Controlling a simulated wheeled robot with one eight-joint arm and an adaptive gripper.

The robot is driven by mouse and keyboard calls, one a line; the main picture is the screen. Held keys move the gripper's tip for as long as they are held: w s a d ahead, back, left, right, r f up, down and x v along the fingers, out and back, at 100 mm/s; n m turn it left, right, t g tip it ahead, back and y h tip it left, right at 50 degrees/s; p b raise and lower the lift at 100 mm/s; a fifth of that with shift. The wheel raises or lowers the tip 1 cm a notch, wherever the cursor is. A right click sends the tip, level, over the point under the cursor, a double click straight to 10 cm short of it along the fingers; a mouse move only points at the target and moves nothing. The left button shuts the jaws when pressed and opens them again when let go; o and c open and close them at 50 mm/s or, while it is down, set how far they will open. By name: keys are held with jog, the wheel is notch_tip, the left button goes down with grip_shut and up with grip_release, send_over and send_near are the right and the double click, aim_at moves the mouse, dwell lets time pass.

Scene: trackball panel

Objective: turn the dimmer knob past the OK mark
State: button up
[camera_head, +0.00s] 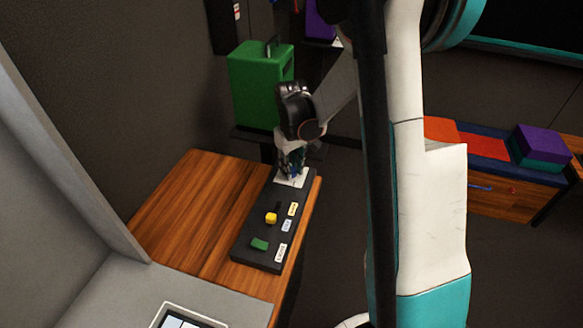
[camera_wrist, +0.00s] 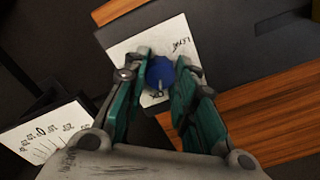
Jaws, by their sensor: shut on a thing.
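The dimmer knob (camera_wrist: 161,72) is round and blue and sits on a white plate (camera_wrist: 125,48) with dark lettering, in the wrist view. My gripper (camera_wrist: 164,65) is shut on the knob, with one teal finger on each side. A small pale line on the knob points toward the lettering at its lower side, which looks like OK. I cannot tell whether the line is past that mark. In the head view my gripper (camera_head: 291,168) is down at the far end of the black panel (camera_head: 254,222), over the white plate (camera_head: 283,183), and mostly hides the knob.
The panel also bears a yellow control (camera_head: 271,218), a green control (camera_head: 260,244) and small labels. It lies on a wooden table (camera_head: 185,205). A green box (camera_head: 255,88) stands behind. A white scale card (camera_wrist: 45,132) lies left in the wrist view.

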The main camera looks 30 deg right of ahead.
jog(key=m, duration=0.6)
jog(key=m+b, duration=0.1)
jog(key=m, duration=0.5)
jog(key=shift+m, duration=0.3)
dwell(0.4)
jog(key=o, duration=1.1)
jog(key=shift+r, duration=0.1)
notch_tip(320, 180, up, 12)
jog(key=shift+f, duration=0.1)
